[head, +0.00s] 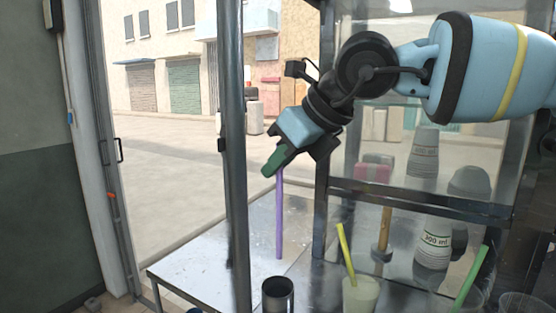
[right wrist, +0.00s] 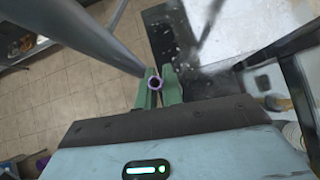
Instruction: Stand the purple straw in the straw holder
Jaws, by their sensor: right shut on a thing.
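The purple straw (head: 279,215) hangs upright from my right gripper (head: 268,172), which is shut on its upper end. In the right wrist view the straw (right wrist: 154,84) shows end-on as a small purple ring between the green fingertips (right wrist: 158,88). A dark, open-topped cylinder (head: 278,296), which looks like the straw holder, stands at the bottom of the head view. The straw's lower end shows above and apart from its rim; the depth between them is hard to tell. The straw is outside the holder. My left gripper is not in view.
A dark metal post (head: 234,160) stands close left of my right gripper. A cup with a yellow straw (head: 346,255) stands right of the holder, and a green straw (head: 469,278) leans farther right. Stacked cups (head: 432,245) stand behind. The metal counter (head: 205,270) at left is clear.

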